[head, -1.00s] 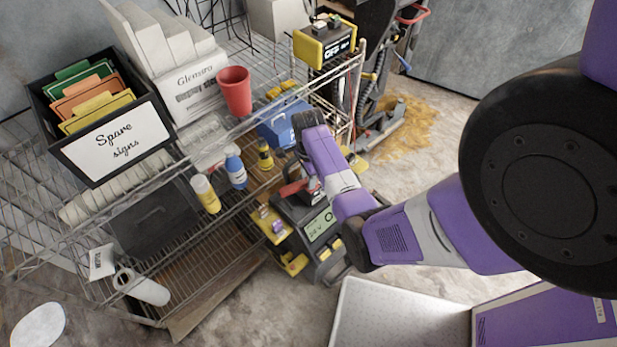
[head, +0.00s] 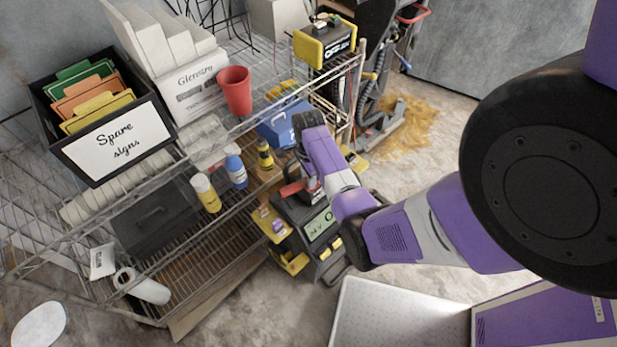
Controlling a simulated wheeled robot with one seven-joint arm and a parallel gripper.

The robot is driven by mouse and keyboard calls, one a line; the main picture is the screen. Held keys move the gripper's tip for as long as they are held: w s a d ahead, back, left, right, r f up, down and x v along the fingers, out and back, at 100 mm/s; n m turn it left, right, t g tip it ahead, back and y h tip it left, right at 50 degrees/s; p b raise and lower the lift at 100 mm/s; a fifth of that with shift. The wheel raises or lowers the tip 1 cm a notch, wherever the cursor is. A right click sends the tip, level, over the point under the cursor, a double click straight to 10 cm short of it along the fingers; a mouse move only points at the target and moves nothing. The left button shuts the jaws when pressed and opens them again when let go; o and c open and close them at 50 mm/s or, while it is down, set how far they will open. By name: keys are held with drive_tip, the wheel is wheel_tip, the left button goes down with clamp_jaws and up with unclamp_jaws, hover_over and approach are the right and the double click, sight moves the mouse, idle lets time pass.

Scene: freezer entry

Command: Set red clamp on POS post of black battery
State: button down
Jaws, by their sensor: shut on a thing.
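My gripper (head: 308,190) reaches down at the lower shelf's right end, seen from above and partly hidden by my own wrist. It is shut on the red clamp (head: 292,188), whose red handle sticks out to the left of the jaws. Just below it in the picture is a black boxy unit with a pale label (head: 319,224), which may be the black battery. The gripper overlaps its top edge. The posts and the clamp's jaws are hidden or too small to make out, so I cannot tell whether the clamp touches a post.
A blue toolbox (head: 284,122), a blue-white bottle (head: 236,172) and a yellow bottle (head: 206,193) stand on the wire rack to the left. A red cup (head: 235,91) and a yellow-black unit (head: 325,43) are on top.

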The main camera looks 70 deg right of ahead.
drive_tip(key=shift+f+b, duration=0.7)
drive_tip(key=shift+f, duration=0.6)
drive_tip(key=c, duration=1)
unclamp_jaws()
drive_tip(key=shift+r, duration=0.15)
wheel_tip(320, 180, up, 8)
drive_tip(key=shift+f, duration=0.15)
